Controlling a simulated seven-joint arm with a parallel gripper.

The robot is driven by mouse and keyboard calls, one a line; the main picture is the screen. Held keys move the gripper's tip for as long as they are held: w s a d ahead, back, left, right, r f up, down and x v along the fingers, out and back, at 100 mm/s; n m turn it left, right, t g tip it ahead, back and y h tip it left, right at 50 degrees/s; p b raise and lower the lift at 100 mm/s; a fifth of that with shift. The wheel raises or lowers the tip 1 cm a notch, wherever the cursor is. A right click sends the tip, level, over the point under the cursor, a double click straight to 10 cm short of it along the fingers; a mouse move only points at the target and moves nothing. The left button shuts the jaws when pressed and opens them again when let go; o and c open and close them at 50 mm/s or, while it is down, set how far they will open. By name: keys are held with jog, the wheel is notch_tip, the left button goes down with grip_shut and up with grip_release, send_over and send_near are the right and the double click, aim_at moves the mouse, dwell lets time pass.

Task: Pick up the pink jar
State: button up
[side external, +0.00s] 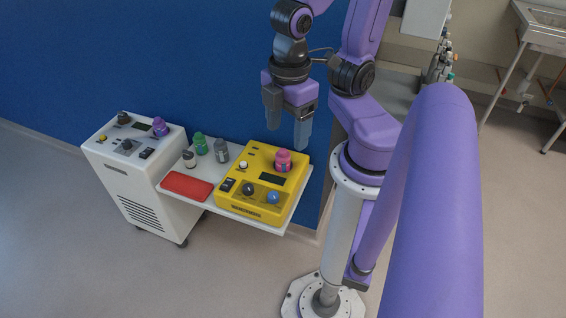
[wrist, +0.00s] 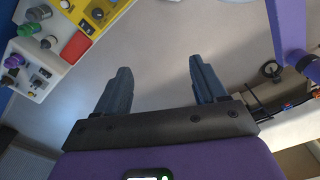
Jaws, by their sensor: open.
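The pink jar (side external: 283,160) stands upright on top of the yellow device (side external: 293,183), near its back edge, in the side external view. My gripper (side external: 287,136) is open and empty, with its fingers pointing down, above the shelf and close to the jar in that picture. The gap between the fingers and the jar is hard to judge there. In the wrist view my gripper (wrist: 158,72) shows two spread fingers with only floor between them. The yellow device (wrist: 92,12) is at the top left of that view. I cannot make out the pink jar there.
A white shelf (side external: 240,213) holds the yellow device, a red pad (side external: 187,187), a green bottle (side external: 200,143), a grey bottle (side external: 221,150) and a small dark-capped jar (side external: 189,159). A white cabinet (side external: 125,175) at left carries a purple jar (side external: 160,127). The blue wall (side external: 130,60) stands close behind.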

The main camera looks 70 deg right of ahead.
jog(key=w+f+h, duration=0.5)
jog(key=w+f, duration=0.1)
jog(key=w, duration=0.1)
jog(key=n+h, duration=0.5)
jog(key=h, duration=0.4)
send_near(282, 152)
jog(key=x, duration=1.2)
jog(key=shift+d, duration=0.25)
jog(key=shift+f, duration=0.15)
jog(key=c, duration=1.3)
